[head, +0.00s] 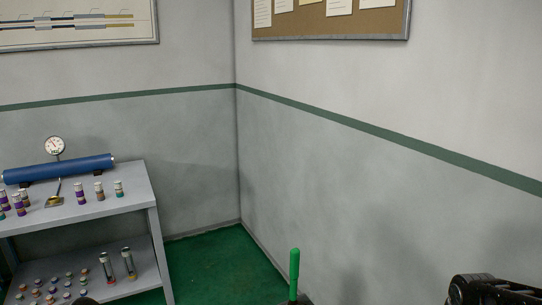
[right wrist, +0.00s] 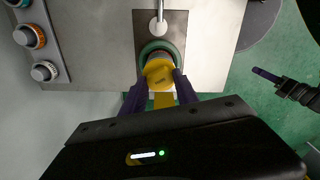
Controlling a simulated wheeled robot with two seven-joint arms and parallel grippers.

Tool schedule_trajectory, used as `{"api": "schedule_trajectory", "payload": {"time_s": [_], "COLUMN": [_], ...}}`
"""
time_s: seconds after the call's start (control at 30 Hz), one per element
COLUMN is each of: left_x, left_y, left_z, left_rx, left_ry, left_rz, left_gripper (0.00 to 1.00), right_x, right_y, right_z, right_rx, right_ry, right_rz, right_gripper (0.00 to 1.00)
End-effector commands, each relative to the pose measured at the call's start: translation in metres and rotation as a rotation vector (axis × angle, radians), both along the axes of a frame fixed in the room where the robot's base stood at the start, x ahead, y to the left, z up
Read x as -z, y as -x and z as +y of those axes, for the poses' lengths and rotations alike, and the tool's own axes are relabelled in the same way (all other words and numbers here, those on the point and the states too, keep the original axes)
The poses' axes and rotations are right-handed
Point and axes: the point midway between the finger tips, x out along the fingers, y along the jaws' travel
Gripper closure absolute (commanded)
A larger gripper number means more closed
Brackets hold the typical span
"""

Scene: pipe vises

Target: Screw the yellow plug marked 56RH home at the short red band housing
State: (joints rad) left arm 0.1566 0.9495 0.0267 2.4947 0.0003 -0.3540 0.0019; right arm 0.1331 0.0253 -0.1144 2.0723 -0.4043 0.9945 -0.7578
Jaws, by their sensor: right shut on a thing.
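In the right wrist view, my right gripper (right wrist: 160,88) is shut on a yellow plug (right wrist: 158,72), with one purple finger on each side. The plug sits at the mouth of a round green-rimmed opening (right wrist: 162,46) in a dark block on a grey plate. I cannot tell how deep it is in. Marks on the plug's face are too small to read. No red band shows. What seems to be my left gripper (right wrist: 266,75) is at the right of this view, purple-tipped, apart from the plug; its jaws cannot be judged. Neither plug nor housing shows in the head view.
Several ringed round pieces (right wrist: 37,37) sit in a grey strip left of the opening. In the head view, a grey shelf (head: 110,192) at left bears a blue cylinder (head: 70,168), a gauge (head: 55,146) and several small banded pieces. A green stick (head: 294,272) stands at bottom centre.

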Motion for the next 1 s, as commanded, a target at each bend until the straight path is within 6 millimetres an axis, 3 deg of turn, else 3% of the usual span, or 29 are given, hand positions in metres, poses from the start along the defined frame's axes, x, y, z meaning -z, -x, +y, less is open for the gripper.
{"api": "schedule_trajectory", "payload": {"time_s": [0.27, 0.57, 1.0], "left_x": [0.0, 0.0013, 0.0093], "left_y": [0.0, 0.0, 0.0], "left_z": [0.0, 0.0, 0.0], "left_rx": [0.0, 0.0, 0.0], "left_ry": [0.0, 0.0, 0.0], "left_rz": [0.0, 0.0, 0.0], "left_gripper": [0.53, 0.53, 0.53], "right_x": [-0.0001, 0.0004, 0.0014], "right_y": [-0.0001, -0.0002, -0.0001], "right_z": [-0.0001, -0.0001, 0.0001], "right_rx": [0.0, 0.078, 0.857], "right_ry": [0.0, 0.0, 0.0], "right_rz": [0.0, -0.001, -0.001], "right_gripper": [0.99, 1.0, 1.0]}}
